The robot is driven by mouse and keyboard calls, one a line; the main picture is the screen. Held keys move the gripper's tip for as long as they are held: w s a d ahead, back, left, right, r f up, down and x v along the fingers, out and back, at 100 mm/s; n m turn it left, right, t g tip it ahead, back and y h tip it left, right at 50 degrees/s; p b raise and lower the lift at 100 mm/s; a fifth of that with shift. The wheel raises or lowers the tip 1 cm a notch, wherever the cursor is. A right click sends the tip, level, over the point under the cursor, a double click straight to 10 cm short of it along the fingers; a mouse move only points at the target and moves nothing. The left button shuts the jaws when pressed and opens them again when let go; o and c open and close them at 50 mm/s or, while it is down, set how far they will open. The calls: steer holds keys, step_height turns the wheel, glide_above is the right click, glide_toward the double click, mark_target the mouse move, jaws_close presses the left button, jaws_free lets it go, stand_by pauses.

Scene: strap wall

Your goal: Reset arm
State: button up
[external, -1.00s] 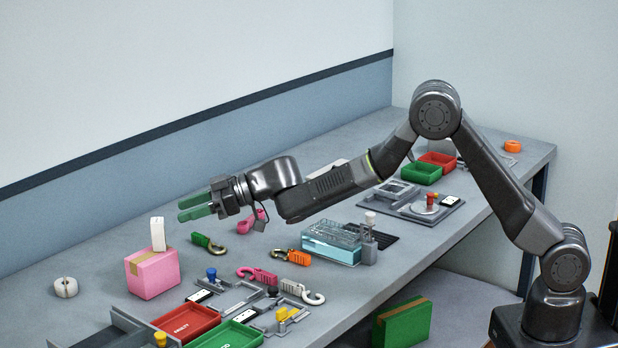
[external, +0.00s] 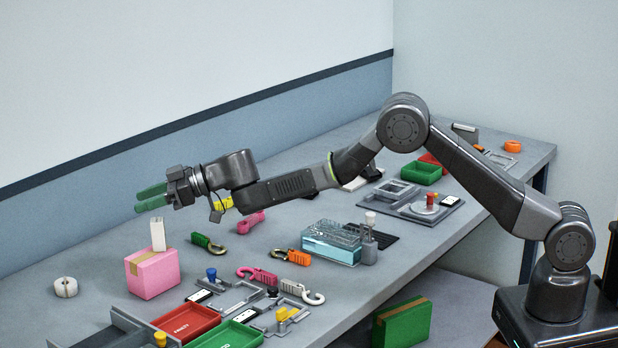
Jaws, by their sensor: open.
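My gripper (external: 151,198) has green fingers and is at the left end of my outstretched arm. It is open and empty, in the air above and behind the pink box (external: 153,275) with the white block (external: 157,234) on top. It looks apart from everything on the table. A yellow thing (external: 222,203) shows partly behind my wrist.
The grey table (external: 90,262) holds several hooks, among them green (external: 208,243), pink (external: 250,222) and orange (external: 292,256) ones. A clear blue box (external: 332,243), a red tray (external: 186,322) and a green tray (external: 225,337) stand nearer the front. A white roll (external: 65,287) lies at left.

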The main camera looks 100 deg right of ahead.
step_height(320, 180, up, 5)
steer(key=p, duration=0.2)
steer(key=s+d+f+n+y+b, duration=0.3)
steer(key=s+d+f+n+y, duration=0.15)
steer(key=s+d, duration=0.65)
steer(key=s+d+f+n+g+y+b, duration=0.25)
steer(key=s+d, duration=0.25)
steer(key=s, duration=0.6)
steer(key=s+d+f+n+g+y+b, duration=0.1)
steer(key=s+d+f+n+g+y, duration=0.3)
steer(key=s, duration=0.6)
steer(key=shift+s+d+f+m+t+h+p, duration=0.15)
steer(key=shift+s+d+f+m+t, duration=0.2)
steer(key=shift+f+m+t, duration=0.3)
steer(key=shift+s+d+f+m+t+h+p, duration=0.15)
steer(key=shift+d+f+m+t, duration=0.3)
steer(key=shift+f, duration=0.35)
